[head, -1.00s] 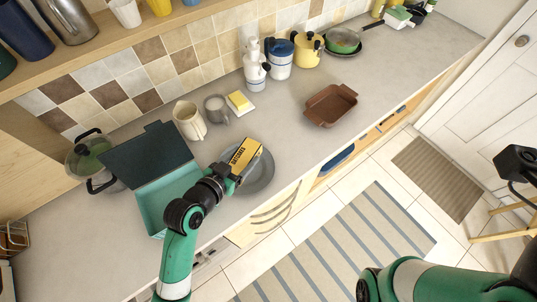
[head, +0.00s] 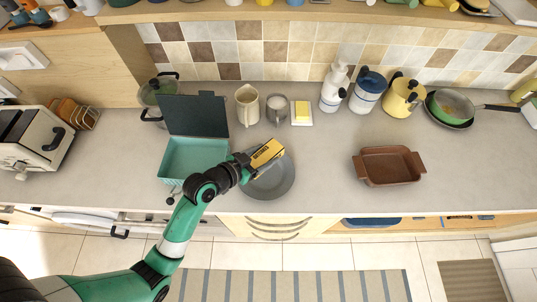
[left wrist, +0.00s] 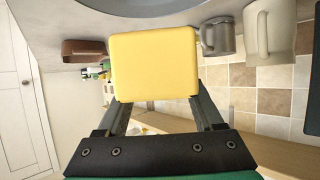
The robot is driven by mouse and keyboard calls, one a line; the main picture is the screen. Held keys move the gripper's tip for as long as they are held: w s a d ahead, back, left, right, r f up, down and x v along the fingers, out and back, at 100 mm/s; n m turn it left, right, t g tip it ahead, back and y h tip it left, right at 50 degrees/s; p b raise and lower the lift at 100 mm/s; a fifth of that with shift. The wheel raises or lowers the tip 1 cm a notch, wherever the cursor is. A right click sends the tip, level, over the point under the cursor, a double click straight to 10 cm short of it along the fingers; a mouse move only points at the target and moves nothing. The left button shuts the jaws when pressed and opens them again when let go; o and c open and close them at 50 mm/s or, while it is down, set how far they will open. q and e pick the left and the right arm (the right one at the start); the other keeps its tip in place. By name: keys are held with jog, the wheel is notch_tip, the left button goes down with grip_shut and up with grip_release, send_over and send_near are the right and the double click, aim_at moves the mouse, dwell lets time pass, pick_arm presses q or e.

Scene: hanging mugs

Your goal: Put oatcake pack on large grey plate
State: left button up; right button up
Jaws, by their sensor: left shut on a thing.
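The yellow oatcake pack (head: 266,153) is held in my left gripper (head: 250,164), which is shut on it. The pack is over the back part of the large grey plate (head: 272,186), which lies on the counter. From the head view I cannot tell whether it touches the plate. In the left wrist view the pack's plain yellow face (left wrist: 153,62) fills the middle, between the two fingers of the gripper (left wrist: 157,100). Part of the plate's rim (left wrist: 60,18) shows at the top of that view. My right gripper is not in view.
An open teal box (head: 196,158) stands left of the plate. Behind are a cream jug (head: 247,105), a grey mug (head: 276,108) and a butter dish (head: 302,113). A brown baking dish (head: 388,166) is to the right, with clear counter between it and the plate.

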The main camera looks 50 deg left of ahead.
pick_arm(q)
notch_tip(320, 180, down, 8)
jog(key=b, duration=0.6)
jog(key=shift+d+b, duration=0.1)
jog(key=shift+b, duration=0.2)
jog(key=o, duration=1.5)
jog(key=v, duration=0.6)
jog(key=p+v, duration=0.3)
jog(key=v, duration=0.2)
jog(key=shift+w+r, duration=0.1)
jog(key=shift+r, duration=0.05)
jog(key=shift+s, duration=0.35)
